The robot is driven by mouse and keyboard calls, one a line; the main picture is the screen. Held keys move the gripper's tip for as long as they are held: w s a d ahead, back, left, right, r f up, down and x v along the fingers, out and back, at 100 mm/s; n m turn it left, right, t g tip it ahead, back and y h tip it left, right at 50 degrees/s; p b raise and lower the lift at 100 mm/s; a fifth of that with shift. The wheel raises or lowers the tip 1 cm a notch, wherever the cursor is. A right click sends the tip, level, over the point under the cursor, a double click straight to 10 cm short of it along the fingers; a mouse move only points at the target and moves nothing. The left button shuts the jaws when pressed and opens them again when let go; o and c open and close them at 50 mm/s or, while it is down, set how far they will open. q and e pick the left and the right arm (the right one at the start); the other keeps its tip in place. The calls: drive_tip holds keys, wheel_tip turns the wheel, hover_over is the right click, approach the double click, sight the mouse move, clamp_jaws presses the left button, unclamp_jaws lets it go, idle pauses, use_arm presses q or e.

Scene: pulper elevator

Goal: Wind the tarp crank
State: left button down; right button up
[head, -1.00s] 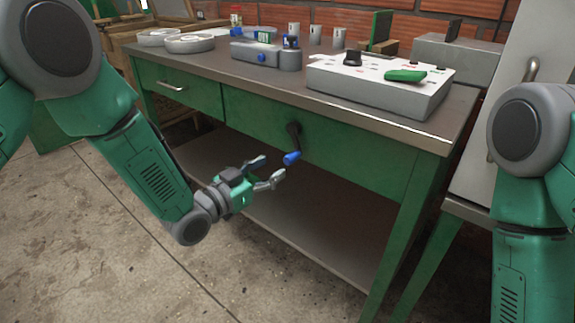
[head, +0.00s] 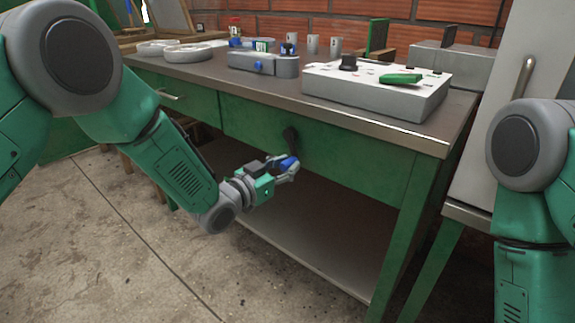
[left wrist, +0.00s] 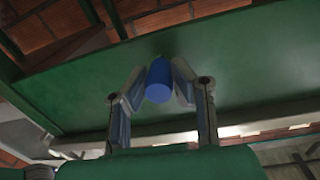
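My left gripper (head: 284,170) is at this handle, below the bench top. In the left wrist view the blue handle (left wrist: 159,83) sits between the two fingertips of my left gripper (left wrist: 163,77). The fingers lean inward and appear to press on it from both sides. The crank's dark arm is not clear in that view. My right arm shows at the right edge; its gripper is out of view.
The workbench top (head: 230,88) overhangs the crank, and a lower shelf (head: 320,225) lies beneath it. A grey control box (head: 375,97) with a green switch stands on top. A pale cabinet (head: 495,130) is at the right. The concrete floor in front is clear.

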use_arm(q)
drive_tip(key=shift+d+r, duration=0.2)
drive_tip(key=shift+r+n+p, duration=0.1)
drive_tip(key=shift+n+p, duration=0.3)
drive_tip(key=shift+p, duration=0.2)
drive_tip(key=n+p, duration=0.1)
drive_tip(key=d+r+n+p, duration=0.1)
drive_tip(key=shift+s+n+p, duration=0.3)
drive_tip(key=shift+s+n, duration=0.1)
drive_tip(key=shift+s+d+r+n+p, duration=0.15)
drive_tip(key=shift+d+r+n+p, duration=0.25)
drive_tip(key=shift+n, duration=0.45)
drive_tip(key=shift+s+d+r+n+p, duration=0.1)
drive_tip(key=shift+r+n+p, duration=0.15)
drive_tip(key=shift+n+p, duration=0.5)
drive_tip(key=c, duration=1.3)
unclamp_jaws()
drive_tip(key=shift+f, duration=0.15)
drive_tip(key=shift+d, duration=0.1)
